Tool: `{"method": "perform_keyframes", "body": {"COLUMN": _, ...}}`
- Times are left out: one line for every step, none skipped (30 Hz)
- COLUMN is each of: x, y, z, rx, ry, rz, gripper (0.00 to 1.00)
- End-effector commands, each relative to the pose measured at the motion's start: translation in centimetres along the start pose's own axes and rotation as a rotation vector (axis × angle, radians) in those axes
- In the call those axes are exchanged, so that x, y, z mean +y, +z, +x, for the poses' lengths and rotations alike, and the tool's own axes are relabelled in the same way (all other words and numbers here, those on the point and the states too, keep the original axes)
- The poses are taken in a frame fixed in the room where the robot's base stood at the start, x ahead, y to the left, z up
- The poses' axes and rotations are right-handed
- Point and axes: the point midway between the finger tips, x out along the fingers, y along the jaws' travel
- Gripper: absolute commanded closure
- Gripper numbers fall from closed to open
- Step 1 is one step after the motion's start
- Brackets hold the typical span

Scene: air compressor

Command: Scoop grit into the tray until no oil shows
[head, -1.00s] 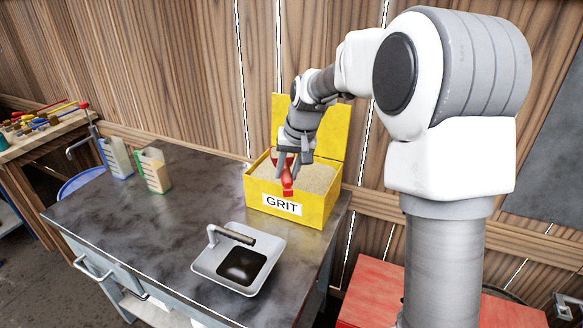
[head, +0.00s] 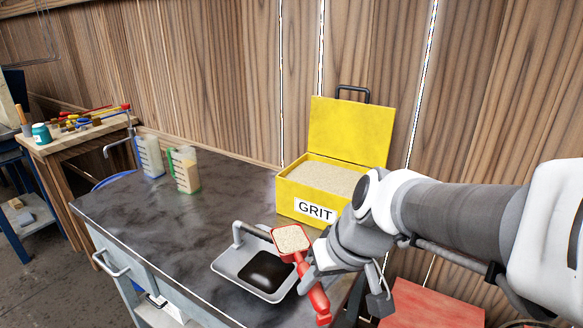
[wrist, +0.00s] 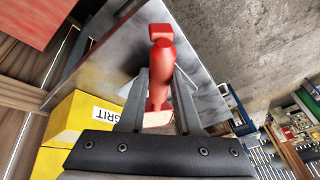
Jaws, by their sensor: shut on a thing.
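My gripper (wrist: 160,100) is shut on the handle of a red scoop (head: 317,298). The scoop's pan is full of pale grit (head: 291,239) and is held level over the right back side of the tray. The grey tray (head: 229,267) sits on the bench, with a dark pool of oil (head: 266,269) across its floor. The scoop and handle hide the tray's right edge. The yellow grit box (head: 305,204), lid open, stands behind and holds a lot of grit. In the wrist view the red scoop (wrist: 160,65) shows between the fingers.
Two jugs (head: 186,169) (head: 150,156) stand at the bench's back left. A grey pipe with a bent end (head: 240,232) rises at the tray's back. The dark bench top (head: 150,210) is clear to the left of the tray. A red cabinet (head: 430,305) stands at the right.

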Motion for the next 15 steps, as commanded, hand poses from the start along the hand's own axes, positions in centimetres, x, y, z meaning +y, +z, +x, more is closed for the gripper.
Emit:
{"method": "perform_keyframes", "body": {"x": -0.1, "y": 1.3, "z": 0.8, "rx": 0.007, "ry": -0.004, "rz": -0.01, "gripper": 1.0}}
{"method": "perform_keyframes", "body": {"x": -0.2, "y": 1.9, "z": 0.9, "rx": 0.01, "ry": -0.007, "rz": -0.017, "gripper": 1.0}}
{"method": "perform_keyframes", "body": {"x": -0.3, "y": 2.6, "z": 1.2, "rx": 0.012, "ry": -0.01, "rz": -0.024, "gripper": 1.0}}
{"method": "perform_keyframes", "body": {"x": -0.5, "y": 3.0, "z": 1.3, "rx": 0.014, "ry": -0.013, "rz": -0.029, "gripper": 1.0}}
{"method": "perform_keyframes", "body": {"x": -0.5, "y": 3.5, "z": 1.5, "rx": 0.015, "ry": -0.016, "rz": -0.032, "gripper": 1.0}}
{"method": "perform_keyframes", "body": {"x": -0.6, "y": 3.9, "z": 1.6, "rx": 0.017, "ry": -0.018, "rz": -0.038, "gripper": 1.0}}
{"method": "perform_keyframes", "body": {"x": -0.7, "y": 4.2, "z": 1.7, "rx": 0.018, "ry": -0.019, "rz": -0.042, "gripper": 1.0}}
{"method": "perform_keyframes", "body": {"x": -0.7, "y": 4.5, "z": 1.8, "rx": 0.018, "ry": -0.021, "rz": -0.045, "gripper": 1.0}}
{"method": "perform_keyframes", "body": {"x": -0.8, "y": 4.7, "z": 1.8, "rx": 0.019, "ry": -0.022, "rz": -0.047, "gripper": 1.0}}
{"method": "perform_keyframes", "body": {"x": -0.8, "y": 4.8, "z": 1.9, "rx": 0.02, "ry": -0.023, "rz": -0.049, "gripper": 1.0}}
{"method": "perform_keyframes", "body": {"x": -0.8, "y": 4.9, "z": 2.0, "rx": 0.021, "ry": -0.023, "rz": -0.05, "gripper": 1.0}}
{"method": "perform_keyframes", "body": {"x": -0.8, "y": 5.0, "z": 2.1, "rx": 0.021, "ry": -0.024, "rz": -0.05, "gripper": 1.0}}
{"method": "perform_keyframes", "body": {"x": -0.8, "y": 5.1, "z": 2.2, "rx": 0.021, "ry": -0.024, "rz": -0.051, "gripper": 1.0}}
{"method": "perform_keyframes", "body": {"x": -0.8, "y": 5.2, "z": 2.3, "rx": 0.021, "ry": -0.025, "rz": -0.051, "gripper": 1.0}}
{"method": "perform_keyframes", "body": {"x": -0.7, "y": 5.3, "z": 2.5, "rx": 0.02, "ry": -0.025, "rz": -0.051, "gripper": 1.0}}
